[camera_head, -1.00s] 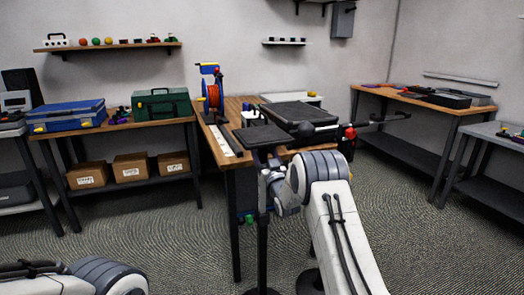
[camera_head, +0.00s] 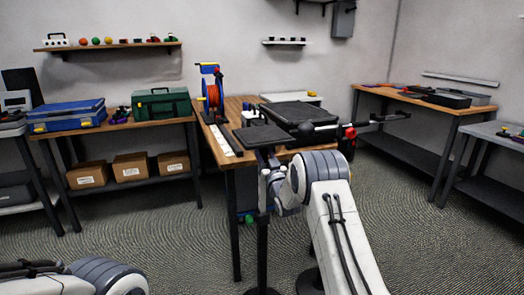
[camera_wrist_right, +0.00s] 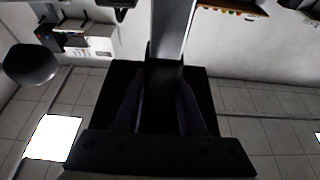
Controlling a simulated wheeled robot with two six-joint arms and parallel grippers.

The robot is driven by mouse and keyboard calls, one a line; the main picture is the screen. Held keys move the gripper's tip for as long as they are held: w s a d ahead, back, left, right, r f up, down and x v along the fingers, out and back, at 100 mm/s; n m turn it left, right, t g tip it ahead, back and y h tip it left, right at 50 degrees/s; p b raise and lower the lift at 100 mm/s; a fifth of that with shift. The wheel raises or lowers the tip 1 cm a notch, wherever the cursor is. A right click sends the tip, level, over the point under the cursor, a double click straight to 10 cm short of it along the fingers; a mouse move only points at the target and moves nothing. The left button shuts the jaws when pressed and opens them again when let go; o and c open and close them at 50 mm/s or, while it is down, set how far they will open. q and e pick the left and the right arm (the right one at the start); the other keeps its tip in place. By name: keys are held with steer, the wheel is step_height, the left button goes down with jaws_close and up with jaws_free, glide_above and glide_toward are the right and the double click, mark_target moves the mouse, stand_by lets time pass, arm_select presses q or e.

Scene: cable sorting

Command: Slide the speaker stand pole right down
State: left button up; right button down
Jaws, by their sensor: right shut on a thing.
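The black speaker stand pole (camera_head: 262,252) stands upright in front of the workbench in the head view. A flat dark plate (camera_head: 262,135) sits on its top, level with the bench top. A small green knob (camera_head: 249,218) shows at the pole's side. My right gripper (camera_wrist_right: 162,90) is shut around the upper pole, under the plate. In the wrist view a dark finger stands on either side of the pole, with the plate behind. In the head view my right wrist hides part of the grip. My left gripper is out of view.
The workbench (camera_head: 229,161) behind holds a cable reel (camera_head: 212,95) and a black case (camera_head: 298,112). A bar with a red knob (camera_head: 350,132) shows right of the stand. Side benches stand left and right. The floor left of the stand is clear.

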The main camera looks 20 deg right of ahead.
stand_by(0.8)
step_height(320, 180, down, 19)
steer(key=b, duration=1.4)
steer(key=shift+r, duration=0.15)
steer(key=shift+f, duration=0.2)
steer(key=shift+c, duration=2.4)
jaws_free()
steer(key=shift+r, duration=0.15)
steer(key=shift+s, duration=0.1)
